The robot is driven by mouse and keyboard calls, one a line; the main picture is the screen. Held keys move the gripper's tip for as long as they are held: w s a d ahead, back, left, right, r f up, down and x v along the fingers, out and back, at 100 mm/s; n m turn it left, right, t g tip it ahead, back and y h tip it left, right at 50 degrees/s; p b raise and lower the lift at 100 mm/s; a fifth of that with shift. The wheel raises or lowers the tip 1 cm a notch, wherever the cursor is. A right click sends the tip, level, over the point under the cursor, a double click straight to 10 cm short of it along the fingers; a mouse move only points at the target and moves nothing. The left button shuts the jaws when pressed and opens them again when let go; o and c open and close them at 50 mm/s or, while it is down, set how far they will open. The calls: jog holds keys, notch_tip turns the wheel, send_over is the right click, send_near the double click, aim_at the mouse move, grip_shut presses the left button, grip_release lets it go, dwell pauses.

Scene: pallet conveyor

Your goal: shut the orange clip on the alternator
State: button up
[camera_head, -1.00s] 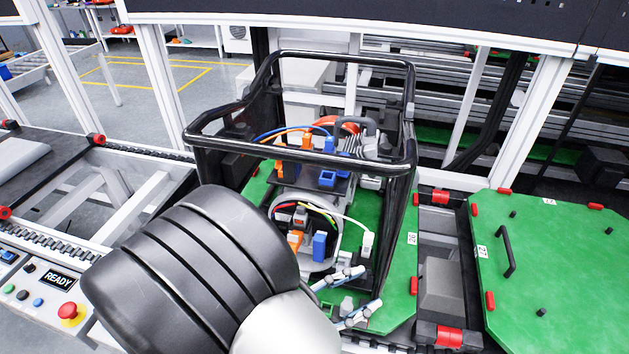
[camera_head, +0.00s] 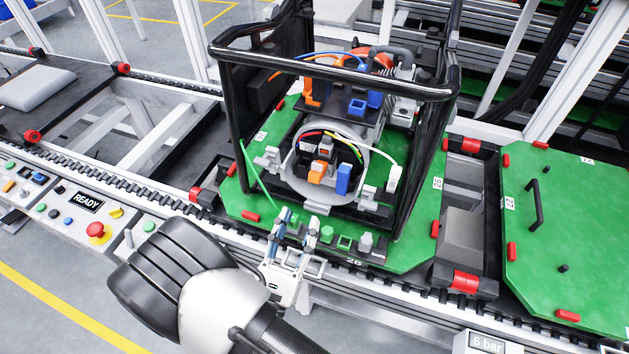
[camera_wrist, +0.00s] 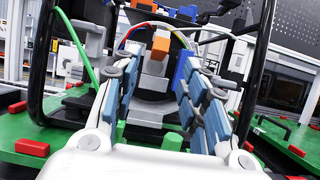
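The alternator (camera_head: 302,184) is a round grey housing with coloured wires, inside a black tube frame on a green pallet. An orange clip (camera_head: 317,173) sits at its front beside a blue connector (camera_head: 343,180); whether the clip is open or shut is too small to tell. My gripper (camera_head: 287,220) is in front of the alternator, low over the pallet's front edge, empty and apart from the clip.
The black tube frame (camera_head: 340,72) surrounds the alternator, with an open front below its top bar. Another orange connector (camera_head: 312,94) sits higher up. A green hose (camera_head: 257,174) rises at left. Small fixtures (camera_head: 327,234) stand on the pallet (camera_head: 418,238). A control panel (camera_head: 60,205) is at left.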

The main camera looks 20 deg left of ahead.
aim_at(314, 177)
jog(key=x, duration=1)
jog(key=shift+w+d+b, duration=0.1)
jog(key=shift+w+b, duration=0.05)
jog(key=shift+b, duration=0.2)
grip_shut()
